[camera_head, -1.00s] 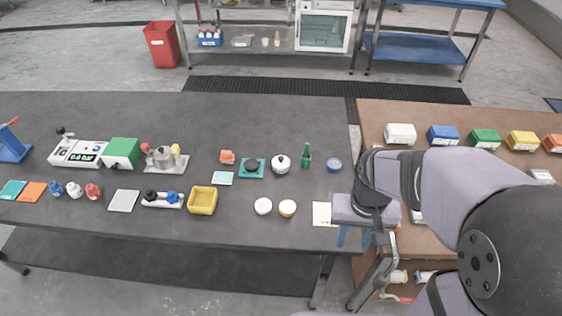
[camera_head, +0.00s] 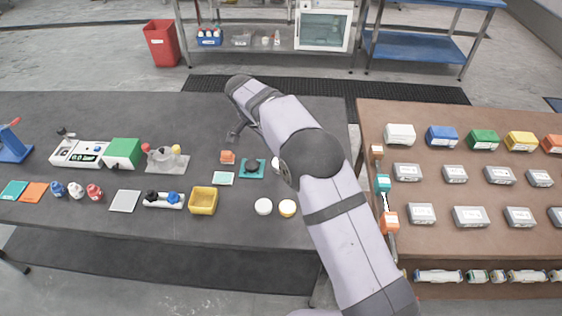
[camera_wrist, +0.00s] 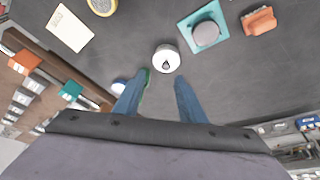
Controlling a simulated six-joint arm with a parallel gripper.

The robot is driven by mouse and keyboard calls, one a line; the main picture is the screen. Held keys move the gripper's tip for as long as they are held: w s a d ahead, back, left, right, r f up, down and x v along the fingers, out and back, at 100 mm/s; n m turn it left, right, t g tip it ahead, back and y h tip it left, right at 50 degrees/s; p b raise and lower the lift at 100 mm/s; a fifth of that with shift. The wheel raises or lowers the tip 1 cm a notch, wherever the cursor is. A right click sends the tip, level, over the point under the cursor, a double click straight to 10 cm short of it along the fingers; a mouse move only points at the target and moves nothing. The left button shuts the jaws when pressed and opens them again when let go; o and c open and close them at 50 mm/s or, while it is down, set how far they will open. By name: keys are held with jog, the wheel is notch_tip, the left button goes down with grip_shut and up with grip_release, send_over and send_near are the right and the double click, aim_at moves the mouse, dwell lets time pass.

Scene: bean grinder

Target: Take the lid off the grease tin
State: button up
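A round white lidded container with a dark knob (camera_wrist: 166,59) stands just ahead of my fingertips in the wrist view; the head view shows only its left edge (camera_head: 276,165) beside my arm. A white round tin (camera_head: 263,206) and a yellow round tin with a pale top (camera_head: 287,208) stand near the table's front edge. The yellow one shows at the wrist view's top edge (camera_wrist: 102,6). No label is readable, so I cannot tell surely which is the grease tin. My gripper (camera_wrist: 161,77) is open and empty, its blue fingers apart; my arm hides it in the head view.
A teal plate with a dark round piece (camera_wrist: 222,45) and an orange block (camera_wrist: 259,20) lie nearby. The grey table between them is free.

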jog(key=shift+w+a+p+x, duration=0.15)
jog(key=shift+p+x, duration=0.45)
jog(key=shift+x, duration=0.4)
jog(key=shift+w+a+p+x, duration=0.1)
jog(key=shift+p+x, duration=0.5)
jog(key=shift+x, duration=0.35)
jog(key=shift+w+a+p+x, duration=0.15)
jog(key=shift+p+x, duration=0.45)
jog(key=shift+x, duration=0.4)
jog(key=shift+w+d+f, duration=0.15)
jog(key=shift+f, duration=0.55)
grip_shut()
